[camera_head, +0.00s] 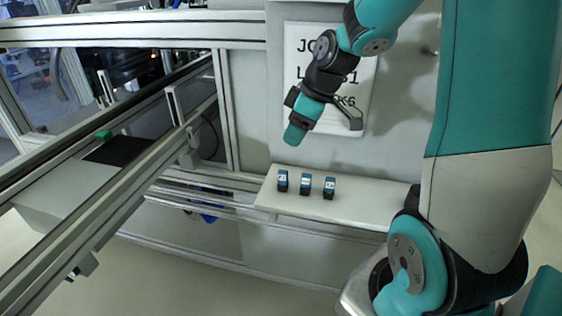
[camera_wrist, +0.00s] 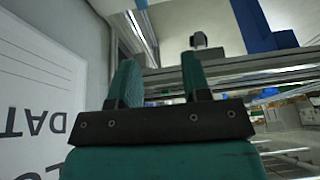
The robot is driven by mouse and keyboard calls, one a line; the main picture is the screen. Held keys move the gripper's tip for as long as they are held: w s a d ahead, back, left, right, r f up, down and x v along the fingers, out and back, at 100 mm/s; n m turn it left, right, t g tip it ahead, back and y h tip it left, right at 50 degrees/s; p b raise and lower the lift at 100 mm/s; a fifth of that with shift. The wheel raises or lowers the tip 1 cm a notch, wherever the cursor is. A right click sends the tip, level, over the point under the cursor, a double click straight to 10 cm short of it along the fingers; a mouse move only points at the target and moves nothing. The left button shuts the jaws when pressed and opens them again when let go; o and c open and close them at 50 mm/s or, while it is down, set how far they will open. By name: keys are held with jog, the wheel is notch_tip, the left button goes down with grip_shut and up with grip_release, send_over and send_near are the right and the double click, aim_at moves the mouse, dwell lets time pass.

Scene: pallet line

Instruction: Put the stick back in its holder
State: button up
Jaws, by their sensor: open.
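Three small dark blocks with blue sides and white labels stand in a row on the pale shelf (camera_head: 350,208): a left one (camera_head: 282,181), a middle one (camera_head: 305,184) and a right one (camera_head: 329,188). I cannot tell whether any of them is the stick or its holder. My gripper (camera_head: 294,136) hangs above the left and middle blocks, apart from them, in front of the wall. In the wrist view its two teal fingers (camera_wrist: 158,70) stand apart with nothing held between them.
A white printed sign (camera_head: 330,75) hangs on the wall behind my arm; it shows close at left in the wrist view (camera_wrist: 35,95). Aluminium rails (camera_head: 110,190) of a conveyor run along the left. The shelf right of the blocks is bare.

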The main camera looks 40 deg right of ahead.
jog(key=s+a+r+g, duration=0.1)
jog(key=s+a+r, duration=0.1)
jog(key=a, duration=0.4)
jog(key=s+a+r, duration=0.1)
jog(key=s+a, duration=0.1)
jog(key=a, duration=0.4)
jog(key=s+a+r+g+y, duration=0.1)
jog(key=s+a+r+g, duration=0.1)
jog(key=s+a, duration=0.8)
jog(key=s, duration=0.4)
jog(key=shift+s+a+m, duration=0.15)
jog(key=shift+a+m, duration=0.15)
jog(key=shift+a, duration=0.1)
